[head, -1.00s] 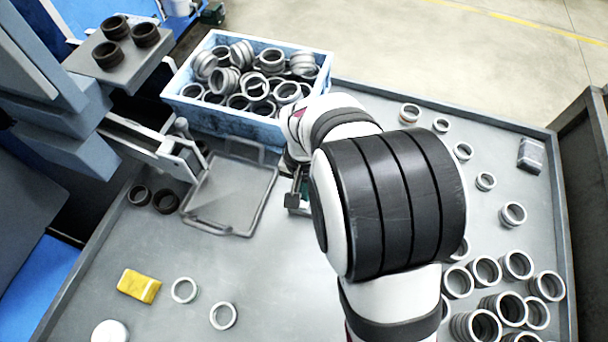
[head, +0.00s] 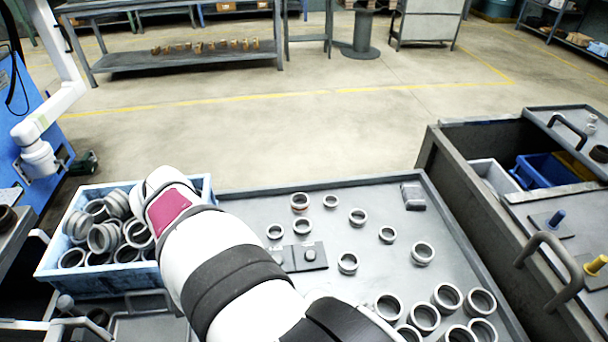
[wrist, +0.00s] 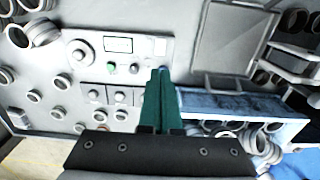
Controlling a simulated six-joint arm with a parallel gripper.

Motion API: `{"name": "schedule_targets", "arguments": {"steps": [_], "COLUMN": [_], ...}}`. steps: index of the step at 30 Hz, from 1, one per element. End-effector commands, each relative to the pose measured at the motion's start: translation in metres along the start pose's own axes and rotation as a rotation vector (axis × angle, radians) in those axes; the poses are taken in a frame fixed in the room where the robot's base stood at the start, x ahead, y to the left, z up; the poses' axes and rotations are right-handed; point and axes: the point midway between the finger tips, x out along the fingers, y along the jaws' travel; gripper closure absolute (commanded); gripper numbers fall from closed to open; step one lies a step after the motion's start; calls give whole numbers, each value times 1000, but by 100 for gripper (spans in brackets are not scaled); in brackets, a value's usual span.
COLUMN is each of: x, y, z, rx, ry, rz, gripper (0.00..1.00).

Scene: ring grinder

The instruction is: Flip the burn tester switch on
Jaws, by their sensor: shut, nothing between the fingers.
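In the wrist view my gripper (wrist: 158,72) is shut and empty, its green fingers pressed together. Left of the fingers is a light control panel (wrist: 150,48) with a round dial (wrist: 80,52), a small display (wrist: 118,45), a green button (wrist: 111,69) and a dark button (wrist: 134,68). Below it is a row of dark square switch plates (wrist: 106,97) with round knobs. These plates also show in the head view (head: 311,256), partly hidden by my arm. I cannot tell which control is the burn tester switch. My gripper is hidden in the head view.
A blue crate (head: 100,285) full of metal rings stands left of my arm. Loose rings (head: 386,235) lie across the grey table, densest at the front right. A small grey block (head: 413,196) lies near the back right edge. A dark cabinet (head: 470,165) stands to the right.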

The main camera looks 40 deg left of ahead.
Motion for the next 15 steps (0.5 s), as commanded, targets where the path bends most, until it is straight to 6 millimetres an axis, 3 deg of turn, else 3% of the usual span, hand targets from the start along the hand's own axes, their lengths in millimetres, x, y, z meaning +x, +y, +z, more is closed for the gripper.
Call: {"name": "schedule_targets", "arguments": {"steps": [2,10,15], "x": [0,3,30], "y": [-1,-1,0], "z": [-11,-11,-10], "rx": [1,0,0], "ry": [4,3,0], "rz": [-1,0,1], "gripper": [100,100,100]}}
